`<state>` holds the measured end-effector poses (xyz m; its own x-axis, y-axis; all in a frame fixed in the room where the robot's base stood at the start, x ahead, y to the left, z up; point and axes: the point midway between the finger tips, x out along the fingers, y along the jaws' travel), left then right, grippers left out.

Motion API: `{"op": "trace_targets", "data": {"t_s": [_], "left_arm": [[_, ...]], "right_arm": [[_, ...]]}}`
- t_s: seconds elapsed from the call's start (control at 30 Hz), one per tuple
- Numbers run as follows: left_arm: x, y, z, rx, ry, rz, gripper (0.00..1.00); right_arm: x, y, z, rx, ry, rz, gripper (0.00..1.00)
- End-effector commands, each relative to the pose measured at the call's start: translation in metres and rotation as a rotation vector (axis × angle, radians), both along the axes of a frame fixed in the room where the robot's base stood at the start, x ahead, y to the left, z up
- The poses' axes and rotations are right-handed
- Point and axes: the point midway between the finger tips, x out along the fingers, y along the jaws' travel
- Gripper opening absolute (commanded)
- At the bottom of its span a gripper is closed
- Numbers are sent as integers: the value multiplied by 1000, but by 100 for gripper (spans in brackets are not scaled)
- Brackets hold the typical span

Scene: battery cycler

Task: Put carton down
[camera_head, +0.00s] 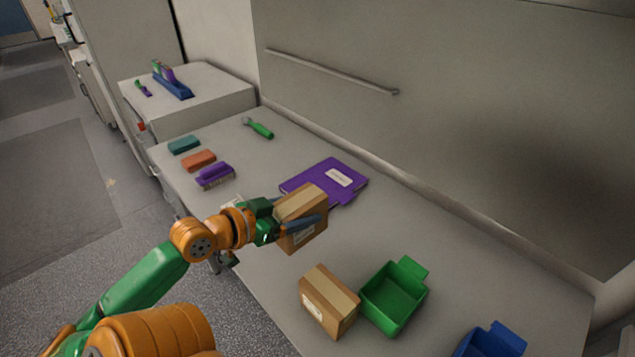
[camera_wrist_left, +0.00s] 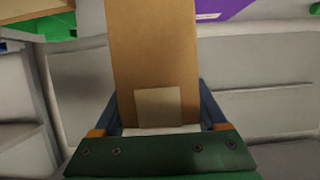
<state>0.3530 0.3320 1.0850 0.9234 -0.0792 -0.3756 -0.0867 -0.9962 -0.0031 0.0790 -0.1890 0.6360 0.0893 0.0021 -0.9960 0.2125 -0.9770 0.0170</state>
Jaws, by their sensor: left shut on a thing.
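A brown cardboard carton (camera_head: 296,207) with a lighter tape strip is held by my left gripper (camera_head: 306,222). One dark finger shows across the carton's near side in the head view. In the left wrist view the carton (camera_wrist_left: 152,60) fills the space between the fingers of the gripper (camera_wrist_left: 160,112), with a pale label on its face. I cannot tell whether the carton touches the table (camera_head: 237,270). A second, similar carton (camera_head: 327,302) stands on the table nearer the front. My right gripper is not in view.
A green bin (camera_head: 392,299) stands beside the second carton, and a blue bin (camera_head: 488,341) is at the lower right. A purple binder (camera_head: 322,178) lies behind the held carton. A purple brush (camera_head: 215,175), orange block (camera_head: 199,160), teal block (camera_head: 184,145) and green tool (camera_head: 259,128) lie farther back.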

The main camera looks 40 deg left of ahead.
Motion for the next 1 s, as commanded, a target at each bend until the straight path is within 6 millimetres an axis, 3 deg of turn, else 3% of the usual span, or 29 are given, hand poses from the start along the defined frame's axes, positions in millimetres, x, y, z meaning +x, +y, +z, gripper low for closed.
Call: {"op": "trace_targets", "data": {"t_s": [0.13,0.23,0.4,0.67,1.0], "left_arm": [[39,11,-17,2,-2,1,0],[56,16,-43,0,-1,1,0],[75,20,-66,1,-1,0,0],[82,23,-104,0,2,2,0],[82,22,-108,2,1,0,0]], "right_arm": [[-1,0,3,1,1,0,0],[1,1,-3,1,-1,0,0],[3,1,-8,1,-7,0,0],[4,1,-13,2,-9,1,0],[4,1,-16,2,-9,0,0]]}}
